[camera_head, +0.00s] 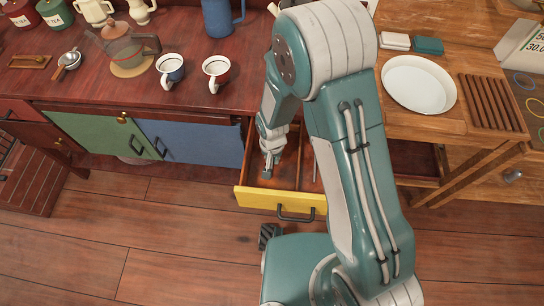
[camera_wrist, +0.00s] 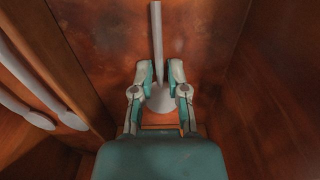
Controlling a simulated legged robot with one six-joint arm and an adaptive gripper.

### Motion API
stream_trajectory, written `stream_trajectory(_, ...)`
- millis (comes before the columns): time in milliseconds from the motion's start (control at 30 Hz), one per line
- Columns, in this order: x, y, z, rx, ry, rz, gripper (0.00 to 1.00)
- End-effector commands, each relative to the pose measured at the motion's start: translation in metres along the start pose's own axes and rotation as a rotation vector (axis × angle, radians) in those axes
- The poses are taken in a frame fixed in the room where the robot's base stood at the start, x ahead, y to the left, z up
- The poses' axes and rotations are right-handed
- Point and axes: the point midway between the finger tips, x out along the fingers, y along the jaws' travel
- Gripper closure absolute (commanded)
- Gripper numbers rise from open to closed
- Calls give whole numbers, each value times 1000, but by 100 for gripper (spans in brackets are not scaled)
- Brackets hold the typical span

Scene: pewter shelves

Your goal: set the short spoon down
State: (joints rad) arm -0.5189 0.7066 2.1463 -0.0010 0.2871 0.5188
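The open drawer (camera_head: 243,197) has a yellow front and a wooden inside with a divider. My gripper (camera_head: 267,172) is down in its left compartment, pointing at the floor. In the wrist view, a grey spoon, the short spoon (camera_wrist: 157,40), lies between the two fingers (camera_wrist: 160,75), its thin handle running toward the top of the picture and its round end low between them. The fingers stand apart, with a gap seen on each side of the handle. Whether the spoon touches the drawer floor is hard to tell. In the head view my gripper hides it.
Other grey utensils (camera_wrist: 72,121) lie beyond the divider (camera_wrist: 75,65) in the neighbouring compartment. Drawer walls stand close around my gripper. On the counter above are two mugs (camera_head: 171,70), a glass teapot (camera_head: 128,47) and a white plate (camera_head: 418,85) to the right.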

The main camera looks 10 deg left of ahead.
Motion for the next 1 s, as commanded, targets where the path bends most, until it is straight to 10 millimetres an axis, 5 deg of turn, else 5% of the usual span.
stream_trajectory(33,0,0,0,0,0,0,63)
stream_trajectory(67,0,0,0,0,0,0,49)
stream_trajectory(100,0,0,0,0,0,0,46)
stream_trajectory(533,-6,0,0,0,1,0,46)
stream_trajectory(1000,-88,0,-1,0,4,-2,46)
